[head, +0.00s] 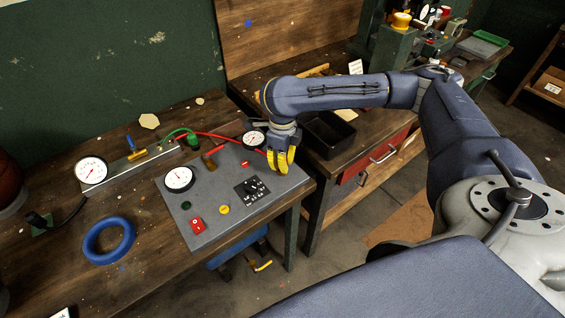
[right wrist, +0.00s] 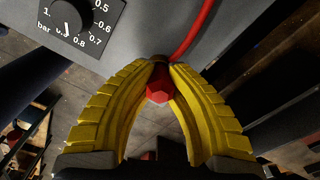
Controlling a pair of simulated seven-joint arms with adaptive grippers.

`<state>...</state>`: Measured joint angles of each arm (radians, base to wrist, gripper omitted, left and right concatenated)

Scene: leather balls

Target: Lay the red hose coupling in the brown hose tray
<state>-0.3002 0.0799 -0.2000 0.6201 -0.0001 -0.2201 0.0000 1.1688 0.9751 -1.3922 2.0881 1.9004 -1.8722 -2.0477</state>
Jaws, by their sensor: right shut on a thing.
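The red hose coupling (right wrist: 160,90) sits between the yellow fingertips of my right gripper (right wrist: 160,68), which is shut on it. The red hose (right wrist: 197,35) runs from it up toward the panel. In the head view my right gripper (head: 283,160) hangs at the right edge of the grey gauge panel and hides the coupling; the hose (head: 215,136) trails left from it. A dark open tray (head: 344,147), nearly black here, stands on the bench just right of the gripper and looks like the hose tray. My left gripper is not in view.
The grey panel (head: 215,219) carries gauges, a red switch (head: 197,225) and a black dial (head: 252,188). A blue ring (head: 109,241) lies on the left bench. A gap with floor below separates the benches. A red drawer (head: 385,152) is under the tray's bench.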

